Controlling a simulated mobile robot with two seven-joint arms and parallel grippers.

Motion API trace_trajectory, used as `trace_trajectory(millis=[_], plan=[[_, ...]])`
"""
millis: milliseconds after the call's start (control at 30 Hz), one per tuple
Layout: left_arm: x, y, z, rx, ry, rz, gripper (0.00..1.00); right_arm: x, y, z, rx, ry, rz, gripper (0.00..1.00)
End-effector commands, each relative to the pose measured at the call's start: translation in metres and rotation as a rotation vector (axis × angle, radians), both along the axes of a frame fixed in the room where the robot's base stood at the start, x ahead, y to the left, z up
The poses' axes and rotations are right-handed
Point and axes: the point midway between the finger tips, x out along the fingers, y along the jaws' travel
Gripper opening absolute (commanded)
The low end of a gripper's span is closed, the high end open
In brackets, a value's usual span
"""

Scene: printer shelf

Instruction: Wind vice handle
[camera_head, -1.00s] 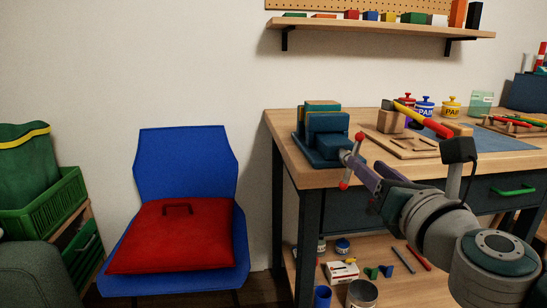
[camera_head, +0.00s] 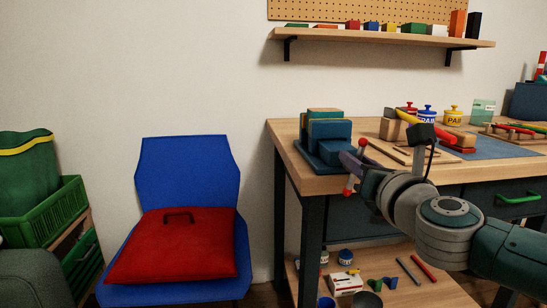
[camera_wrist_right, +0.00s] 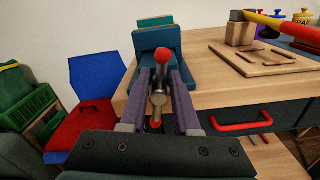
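The blue vice (camera_head: 328,136) stands at the left front corner of the workbench. Its handle is a grey bar with red knobs, tilted in front of the vice, with the upper knob (camera_head: 363,142) leaning right. My right gripper (camera_head: 352,165) is at the handle from the front. In the right wrist view, its two purple fingers (camera_wrist_right: 161,85) lie either side of the handle's grey centre (camera_wrist_right: 158,98), with a gap between them. The upper red knob (camera_wrist_right: 173,54) shows beyond the fingers and the lower one below the centre. Contact cannot be told. My left gripper is out of view.
A hammer (camera_head: 408,117), wooden pieces and paint pots (camera_head: 427,114) stand on the bench (camera_head: 330,184) to the right. A blue chair (camera_head: 187,170) with a red cushion stands left. The shelf below holds small items. The floor between chair and bench looks clear.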

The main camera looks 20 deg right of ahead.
Motion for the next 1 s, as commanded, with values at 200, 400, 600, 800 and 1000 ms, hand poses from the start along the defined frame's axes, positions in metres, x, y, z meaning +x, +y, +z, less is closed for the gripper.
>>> trace_trajectory(millis=[200,400,600,800,1000], plan=[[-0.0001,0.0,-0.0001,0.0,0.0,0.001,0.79,-0.0003,-0.0003,-0.0008,0.0,0.001,-0.001,0.0],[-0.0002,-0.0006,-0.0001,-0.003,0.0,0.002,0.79,-0.0005,-0.0003,-0.0017,0.001,0.003,-0.001,0.0],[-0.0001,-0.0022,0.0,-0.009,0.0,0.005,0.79,-0.0008,-0.0002,-0.0029,-0.001,0.007,-0.001,0.0],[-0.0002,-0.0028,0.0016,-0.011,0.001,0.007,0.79,-0.001,0.0003,-0.0038,-0.026,0.015,0.0,0.0],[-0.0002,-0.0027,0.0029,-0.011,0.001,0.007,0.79,-0.0011,0.001,-0.0049,-0.054,0.024,0.0,0.0]])
